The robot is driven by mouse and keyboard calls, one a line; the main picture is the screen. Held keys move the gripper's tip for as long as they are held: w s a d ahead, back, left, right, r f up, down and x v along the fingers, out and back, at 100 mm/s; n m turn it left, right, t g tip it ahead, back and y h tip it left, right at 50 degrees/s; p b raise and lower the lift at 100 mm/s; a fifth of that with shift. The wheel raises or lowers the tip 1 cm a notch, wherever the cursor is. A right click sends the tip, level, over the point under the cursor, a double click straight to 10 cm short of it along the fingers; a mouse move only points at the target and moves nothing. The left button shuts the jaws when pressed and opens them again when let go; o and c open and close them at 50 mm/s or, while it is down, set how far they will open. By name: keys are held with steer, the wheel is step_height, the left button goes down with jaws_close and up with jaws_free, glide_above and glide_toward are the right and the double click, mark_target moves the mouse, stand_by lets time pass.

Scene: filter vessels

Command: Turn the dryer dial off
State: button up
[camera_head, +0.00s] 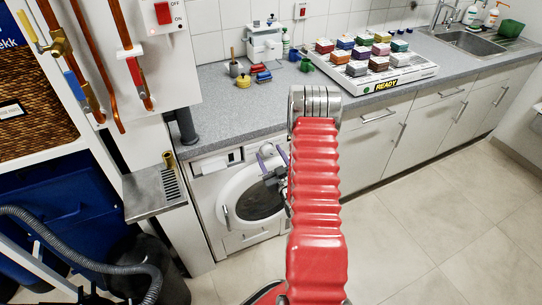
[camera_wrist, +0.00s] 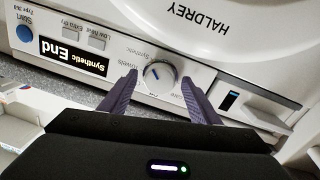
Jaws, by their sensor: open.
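The dryer (camera_head: 234,205) is a white front-loading machine under the counter in the head view, its round door shut. In the wrist view its panel appears upside down, with the round white dial (camera_wrist: 161,73) near the middle. A short dark pointer line shows on the dial; the small labels around it are partly hidden or too blurred to read fully. My gripper (camera_wrist: 160,77) is open, with one purple finger on each side of the dial; I cannot tell whether they touch it. In the head view my gripper (camera_head: 268,157) is at the dryer's upper front, partly hidden by my red arm.
The panel display (camera_wrist: 73,56) reads "Synthetic End", beside a blue Start button (camera_wrist: 25,33). A dark slot (camera_wrist: 229,101) is on the other side of the dial. The counter (camera_head: 222,85) overhangs above. A metal shelf (camera_head: 150,196) stands left; open floor (camera_head: 410,215) lies right.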

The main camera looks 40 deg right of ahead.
steer(key=c, duration=1.1)
steer(key=shift+d, duration=0.15)
